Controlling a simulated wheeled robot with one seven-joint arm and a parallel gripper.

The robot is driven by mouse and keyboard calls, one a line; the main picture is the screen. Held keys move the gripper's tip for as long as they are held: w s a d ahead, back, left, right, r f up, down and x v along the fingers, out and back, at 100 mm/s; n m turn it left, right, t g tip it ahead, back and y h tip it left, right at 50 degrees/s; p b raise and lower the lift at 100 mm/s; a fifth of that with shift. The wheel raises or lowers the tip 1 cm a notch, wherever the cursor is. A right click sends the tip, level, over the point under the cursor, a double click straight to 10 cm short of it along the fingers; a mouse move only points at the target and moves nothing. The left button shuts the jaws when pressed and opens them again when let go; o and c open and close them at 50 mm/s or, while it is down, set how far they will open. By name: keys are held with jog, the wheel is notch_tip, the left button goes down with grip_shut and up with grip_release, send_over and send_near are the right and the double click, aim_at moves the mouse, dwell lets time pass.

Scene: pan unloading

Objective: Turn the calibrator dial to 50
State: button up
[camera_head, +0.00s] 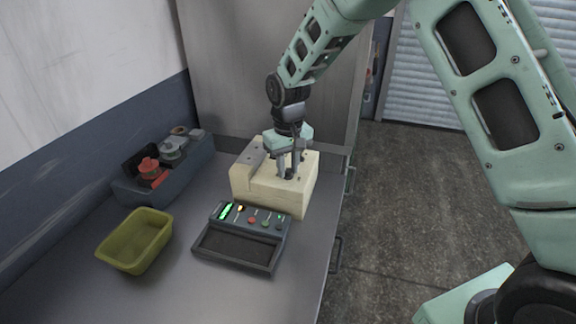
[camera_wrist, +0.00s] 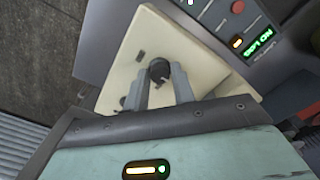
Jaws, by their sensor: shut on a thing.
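A cream block-shaped box (camera_head: 262,190) stands at the back of the counter, and its top face shows in the wrist view (camera_wrist: 125,55). A black round dial (camera_wrist: 159,68) sits on that face. My gripper (camera_head: 288,172) points down onto the box, and in the wrist view its two grey fingers (camera_wrist: 160,80) are shut on the dial, one on each side. A smaller dark knob or fitting (camera_wrist: 122,101) lies beside the left finger, partly hidden. A dark grey device (camera_head: 238,245) in front of the box has a lit green display (camera_head: 225,211), whose reading is not clear to me.
The device also has small coloured buttons (camera_head: 252,219). An empty yellow-green bin (camera_head: 135,241) stands at the left. A blue-grey holder (camera_head: 165,190) with red and grey parts is against the wall. The counter's right edge is close to the box, with floor beyond.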

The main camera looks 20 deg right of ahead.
aim_at(288, 170)
jog(key=o, duration=1)
notch_tip(288, 170, up, 18)
jog(key=b, duration=0.3)
jog(key=shift+f, duration=0.25)
jog(key=s+a+f+n, duration=0.1)
jog(key=s+a, duration=0.2)
jog(key=s, duration=0.3)
jog(key=s+a+f+n+y, duration=0.1)
jog(key=s+a+f, duration=0.1)
jog(key=s, duration=0.4)
jog(key=s+a+f+n, duration=0.1)
jog(key=s+a, duration=0.2)
jog(key=s, duration=0.2)
jog(key=s+d+f+n, duration=0.1)
jog(key=s+f, duration=0.1)
jog(key=s, duration=0.6)
jog(key=s+d+f+n, duration=0.1)
jog(key=s+f, duration=0.2)
jog(key=s, duration=0.6)
jog(key=shift+f+n, duration=0.35)
jog(key=shift+n, duration=0.05)
